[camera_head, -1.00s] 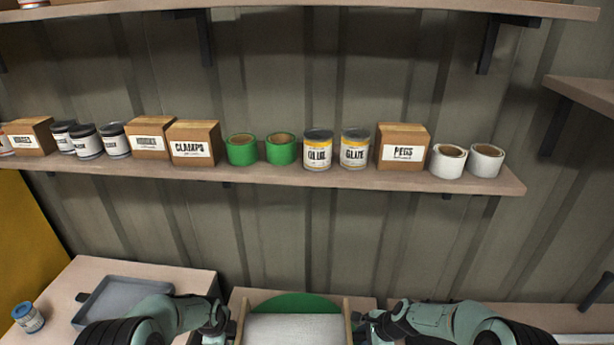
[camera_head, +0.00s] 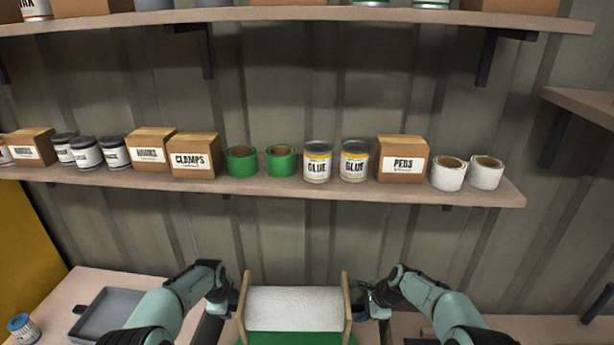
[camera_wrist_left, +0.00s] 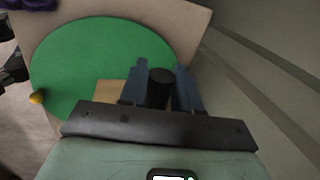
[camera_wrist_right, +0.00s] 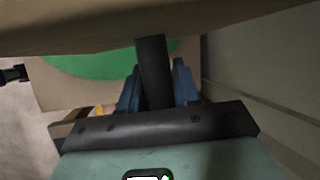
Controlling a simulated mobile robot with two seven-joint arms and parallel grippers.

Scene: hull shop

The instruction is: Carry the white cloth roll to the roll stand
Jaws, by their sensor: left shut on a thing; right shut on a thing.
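The white cloth roll (camera_head: 293,308) lies level between two upright wooden end plates, low in the middle of the head view. My left gripper (camera_head: 229,304) is at its left end and my right gripper (camera_head: 366,302) at its right end. In the left wrist view the left fingers are shut on a dark round handle (camera_wrist_left: 160,88). In the right wrist view the right fingers are shut on a dark bar (camera_wrist_right: 153,72) running to a wooden plate. A green round surface (camera_wrist_left: 95,70) lies below. I cannot make out a separate roll stand.
A wall shelf (camera_head: 330,189) with boxes, cans and green and white tape rolls runs behind the roll; another shelf is above. Bench space shows at lower right.

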